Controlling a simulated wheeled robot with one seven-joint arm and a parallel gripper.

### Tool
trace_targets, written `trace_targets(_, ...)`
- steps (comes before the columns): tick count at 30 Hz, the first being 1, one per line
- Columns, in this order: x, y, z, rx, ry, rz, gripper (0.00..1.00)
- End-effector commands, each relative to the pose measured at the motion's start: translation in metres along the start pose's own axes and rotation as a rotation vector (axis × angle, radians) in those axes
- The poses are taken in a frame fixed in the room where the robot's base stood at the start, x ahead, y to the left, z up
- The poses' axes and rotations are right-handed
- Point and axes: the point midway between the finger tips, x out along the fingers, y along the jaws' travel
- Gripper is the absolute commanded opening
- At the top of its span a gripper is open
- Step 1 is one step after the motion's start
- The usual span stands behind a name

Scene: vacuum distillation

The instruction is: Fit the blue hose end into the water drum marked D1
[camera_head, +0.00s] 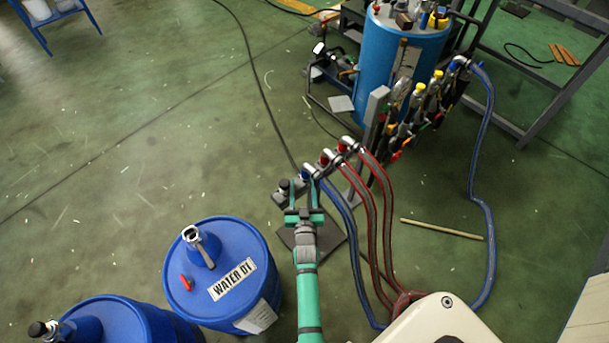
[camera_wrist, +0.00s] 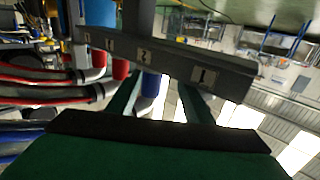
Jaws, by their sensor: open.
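The blue hose end (camera_head: 308,172) hangs at a rack with red hose ends beside it. Its blue hose (camera_head: 350,225) runs down to the floor. In the wrist view a blue hose end (camera_wrist: 150,88) shows between the fingers, under the labelled bar; contact cannot be told. My gripper (camera_head: 299,187) is open at the rack's near end, and its green fingers (camera_wrist: 160,100) reach up towards the bar. The blue water drum D1 (camera_head: 237,250) stands left of my arm, marked "WATER D1". A metallic fitting (camera_head: 198,245) stands on its top.
The grey rack bar (camera_wrist: 190,62) carries numbered labels. Red hoses (camera_head: 375,225) hang right of the blue one. A second blue drum (camera_head: 105,322) stands lower left. A blue tank (camera_head: 400,60) stands behind the rack. The floor at left is open.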

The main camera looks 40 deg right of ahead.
Motion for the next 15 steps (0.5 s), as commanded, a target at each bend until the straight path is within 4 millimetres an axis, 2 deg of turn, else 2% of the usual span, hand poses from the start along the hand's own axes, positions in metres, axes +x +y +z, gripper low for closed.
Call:
trace_targets(7,0.03,0.01,-0.001,-0.002,0.0,0.004,0.5)
trace_targets(12,0.047,0.005,0.0,-0.001,0.0,-0.004,0.5)
trace_targets(15,0.051,0.004,0.0,0.0,0.0,-0.005,0.5)
